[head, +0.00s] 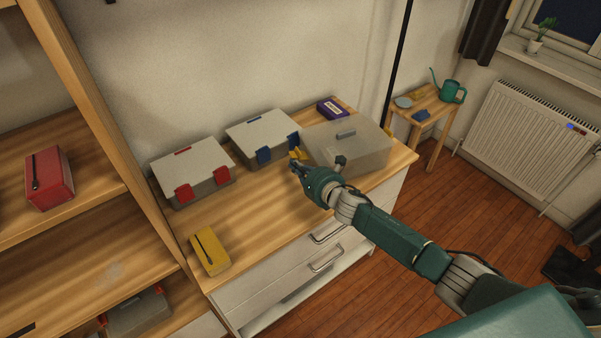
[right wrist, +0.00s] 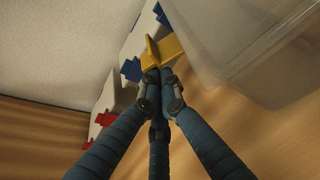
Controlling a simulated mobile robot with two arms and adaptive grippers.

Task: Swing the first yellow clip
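The case with yellow clips is a clear, greyish box (head: 365,155) at the right end of the wooden cabinet top. It also shows at the upper right of the right wrist view (right wrist: 235,35). A yellow clip (head: 296,154) sticks out at its left side; in the right wrist view the clip (right wrist: 170,47) lies right at my fingertips. My right gripper (head: 296,168) has its fingers drawn together, and its tips (right wrist: 160,73) appear to touch the clip. I see no clip between the fingers. My left gripper is not in view.
A case with blue clips (head: 258,130) stands close left of the gripper, and a case with red clips (head: 190,165) further left. A purple box (head: 333,108) lies behind. A yellow box (head: 209,252) lies at the front left. The cabinet top (head: 255,205) between is clear.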

